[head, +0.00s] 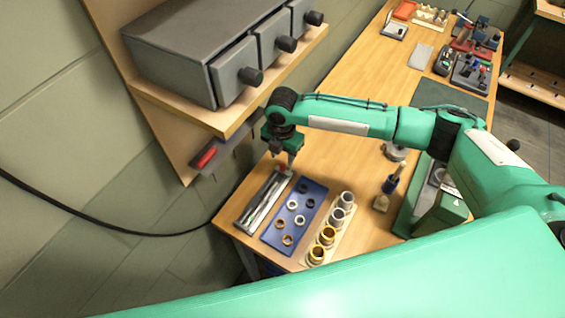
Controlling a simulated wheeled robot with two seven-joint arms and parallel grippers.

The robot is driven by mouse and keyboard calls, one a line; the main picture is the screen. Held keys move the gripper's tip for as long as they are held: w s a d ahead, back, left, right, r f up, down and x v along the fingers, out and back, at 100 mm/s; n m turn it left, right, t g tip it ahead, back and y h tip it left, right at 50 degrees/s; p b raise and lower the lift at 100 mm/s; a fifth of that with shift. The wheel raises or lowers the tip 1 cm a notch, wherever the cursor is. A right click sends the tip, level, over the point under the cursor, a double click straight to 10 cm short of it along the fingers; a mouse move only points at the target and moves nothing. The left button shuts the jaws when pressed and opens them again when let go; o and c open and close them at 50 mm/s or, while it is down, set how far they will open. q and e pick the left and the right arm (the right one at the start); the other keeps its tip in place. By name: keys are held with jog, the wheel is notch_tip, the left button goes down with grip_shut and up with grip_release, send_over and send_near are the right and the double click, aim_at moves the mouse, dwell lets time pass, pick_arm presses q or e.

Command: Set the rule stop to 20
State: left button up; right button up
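The rule (264,204) is a long grey metal strip in a tray at the near left corner of the wooden bench. A small red piece (283,168), which looks like the stop, is at its far end. My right gripper (283,158) points down just above the red piece. Its two fingers look apart, with nothing seen between them. I cannot tell whether they touch the red piece. The scale marks are too small to read. My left gripper is not in view.
A blue mat (296,217) with several rings lies right of the rule. A row of metal cups (327,236) stands beside it. A shelf with a grey drawer cabinet (170,60) overhangs the left. The wooden bench (362,75) has clear room farther back.

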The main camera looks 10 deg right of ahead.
aim_at(282, 166)
notch_tip(282, 166, up, 10)
jog(key=b, duration=0.2)
jog(key=shift+f, duration=0.25)
jog(key=shift+f, duration=0.1)
